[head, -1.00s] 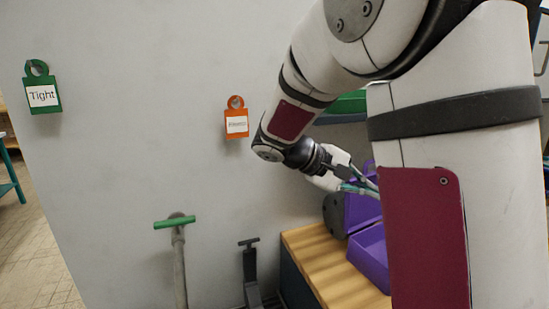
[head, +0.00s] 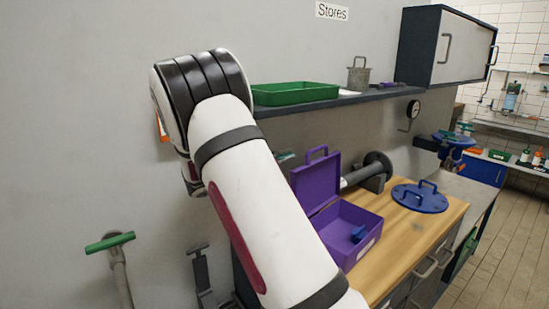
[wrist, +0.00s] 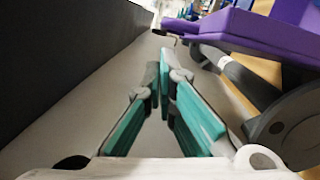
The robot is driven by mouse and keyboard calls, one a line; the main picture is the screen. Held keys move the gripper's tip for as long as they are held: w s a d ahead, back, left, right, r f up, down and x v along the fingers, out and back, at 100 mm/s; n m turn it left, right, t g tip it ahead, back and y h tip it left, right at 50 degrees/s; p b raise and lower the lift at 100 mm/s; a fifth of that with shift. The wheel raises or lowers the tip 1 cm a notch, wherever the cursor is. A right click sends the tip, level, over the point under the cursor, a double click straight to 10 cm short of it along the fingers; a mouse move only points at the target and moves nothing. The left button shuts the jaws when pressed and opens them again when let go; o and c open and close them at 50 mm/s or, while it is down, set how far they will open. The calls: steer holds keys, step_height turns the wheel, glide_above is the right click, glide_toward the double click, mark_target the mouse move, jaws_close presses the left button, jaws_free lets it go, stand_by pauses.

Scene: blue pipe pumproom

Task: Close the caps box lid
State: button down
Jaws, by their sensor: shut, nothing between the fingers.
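The purple caps box (head: 372,214) stands open on the wooden worktop in the head view. Its lid (head: 314,184) stands raised at the back left, with a handle on its top edge. A small blue thing (head: 358,234) lies inside the box. I cannot tell the exact gap.
A grey flanged pipe (head: 372,172) lies behind the box; a flange (wrist: 286,128) is close to my gripper's right in the wrist view. A blue round cover (head: 420,198) lies right of the box. A shelf (head: 330,102) with a green tray (head: 296,93) hangs above.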

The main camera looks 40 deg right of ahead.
steer(key=shift+s+d+r, duration=0.1)
steer(key=shift+s+d, duration=0.1)
steer(key=shift+d, duration=1)
steer(key=shift+s+d+r, duration=0.1)
steer(key=shift+s+d, duration=0.1)
steer(key=shift+d, duration=1)
steer(key=shift+s, duration=0.1)
